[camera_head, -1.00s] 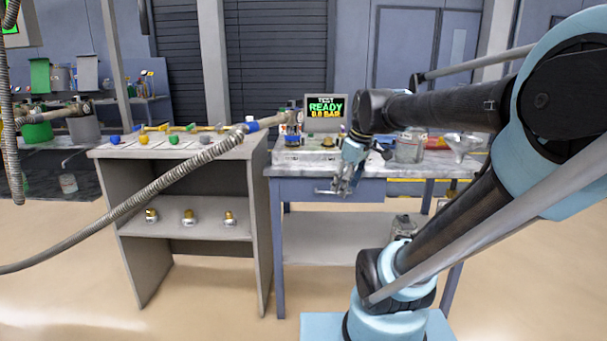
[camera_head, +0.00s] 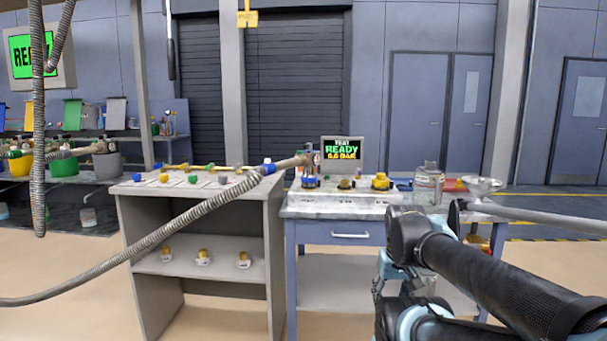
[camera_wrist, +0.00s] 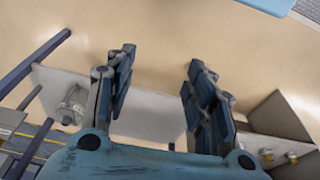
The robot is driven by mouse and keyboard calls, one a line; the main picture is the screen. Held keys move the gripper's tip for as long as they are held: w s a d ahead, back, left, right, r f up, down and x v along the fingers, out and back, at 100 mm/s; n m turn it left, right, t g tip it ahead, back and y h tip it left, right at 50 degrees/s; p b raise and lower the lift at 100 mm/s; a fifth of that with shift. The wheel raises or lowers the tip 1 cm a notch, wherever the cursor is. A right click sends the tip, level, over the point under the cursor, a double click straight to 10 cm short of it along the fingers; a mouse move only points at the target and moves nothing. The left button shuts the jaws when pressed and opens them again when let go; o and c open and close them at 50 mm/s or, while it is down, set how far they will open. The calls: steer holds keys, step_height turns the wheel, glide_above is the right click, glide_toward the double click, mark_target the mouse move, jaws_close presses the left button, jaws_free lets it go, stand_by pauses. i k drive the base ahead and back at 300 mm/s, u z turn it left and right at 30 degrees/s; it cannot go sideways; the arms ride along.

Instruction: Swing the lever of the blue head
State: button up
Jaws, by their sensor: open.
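The hose head (camera_head: 300,163) has a blue band (camera_head: 268,169) where the ribbed grey hose joins it. It is at the left end of the bench, by a blue and yellow fitting (camera_head: 309,182) on the white tray. Its lever is too small to tell apart. My gripper shows in the wrist view (camera_wrist: 158,85) with its two fingers wide apart and nothing between them. In the head view it is low in front of the bench, mostly hidden by my arm, well below and right of the head.
The bench (camera_head: 350,235) also carries yellow fittings (camera_head: 380,182), a glass jar (camera_head: 428,185), a funnel (camera_head: 482,187) and a screen (camera_head: 341,151) reading READY. A grey shelf unit (camera_head: 150,225) stands left. The hose (camera_head: 190,218) crosses its front. Open floor lies in front.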

mark_target(309, 147)
steer(key=z, duration=0.05)
steer(key=k, duration=1.05)
steer(key=u, duration=0.7)
steer(key=i, duration=2.35)
steer(key=z, duration=0.75)
steer(key=k, duration=0.5)
steer(key=z, duration=0.15)
